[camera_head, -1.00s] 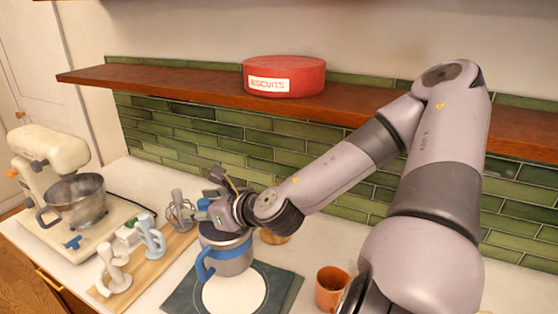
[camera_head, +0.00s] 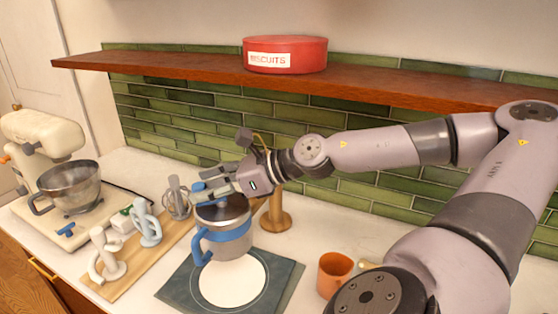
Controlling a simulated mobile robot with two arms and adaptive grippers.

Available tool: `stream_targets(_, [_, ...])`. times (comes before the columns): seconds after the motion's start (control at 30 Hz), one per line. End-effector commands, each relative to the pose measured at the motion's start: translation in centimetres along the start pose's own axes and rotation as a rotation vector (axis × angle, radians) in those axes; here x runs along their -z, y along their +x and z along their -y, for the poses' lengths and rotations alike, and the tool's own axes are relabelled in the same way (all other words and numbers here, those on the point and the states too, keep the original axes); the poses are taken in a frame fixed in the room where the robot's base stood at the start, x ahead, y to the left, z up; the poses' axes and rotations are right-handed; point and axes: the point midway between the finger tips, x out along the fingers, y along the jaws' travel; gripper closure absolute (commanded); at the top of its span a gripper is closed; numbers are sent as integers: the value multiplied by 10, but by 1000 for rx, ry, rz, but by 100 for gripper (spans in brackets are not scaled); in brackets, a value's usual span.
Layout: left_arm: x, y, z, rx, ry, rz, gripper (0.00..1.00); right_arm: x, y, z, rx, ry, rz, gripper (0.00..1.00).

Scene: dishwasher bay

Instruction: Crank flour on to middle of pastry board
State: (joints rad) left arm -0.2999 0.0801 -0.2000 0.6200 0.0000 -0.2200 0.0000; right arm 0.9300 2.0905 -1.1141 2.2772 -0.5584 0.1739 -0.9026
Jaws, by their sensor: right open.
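A metal flour sifter (camera_head: 228,246) with a blue band and blue side handle (camera_head: 197,246) is over the back part of the dark pastry board (camera_head: 176,284). I cannot tell whether it touches the board. A round white patch (camera_head: 235,285) lies in the middle of the board, partly hidden by the sifter. My right gripper (camera_head: 205,187) reaches in from the right over the top of the sifter, with its open fingers beside the blue crank knob (camera_head: 197,187). Contact with the knob is unclear. My left gripper is not in view.
A wooden stand (camera_head: 275,213) is behind the sifter. An orange cup (camera_head: 334,274) is right of the board. A wooden tray (camera_head: 128,284) with several attachments and a stand mixer (camera_head: 45,150) are at left. A shelf with a red biscuit tin (camera_head: 285,54) runs above.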

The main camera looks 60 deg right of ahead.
Motion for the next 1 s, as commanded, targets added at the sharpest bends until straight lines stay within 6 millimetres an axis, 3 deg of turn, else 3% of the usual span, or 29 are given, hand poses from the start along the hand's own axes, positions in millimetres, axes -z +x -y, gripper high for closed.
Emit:
stream_targets(0.1, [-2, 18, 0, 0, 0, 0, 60, 4, -23, 1, 7, -2, 5, 56])
stream_targets(0.6, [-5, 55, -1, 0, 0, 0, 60, 3, -120, 1, 5, 2, 4, 56])
stream_targets(0.8, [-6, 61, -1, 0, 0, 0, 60, 2, -144, 0, 2, 3, 2, 56])
stream_targets(1.0, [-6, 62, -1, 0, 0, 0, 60, 1, -152, -1, 0, 3, 1, 56])
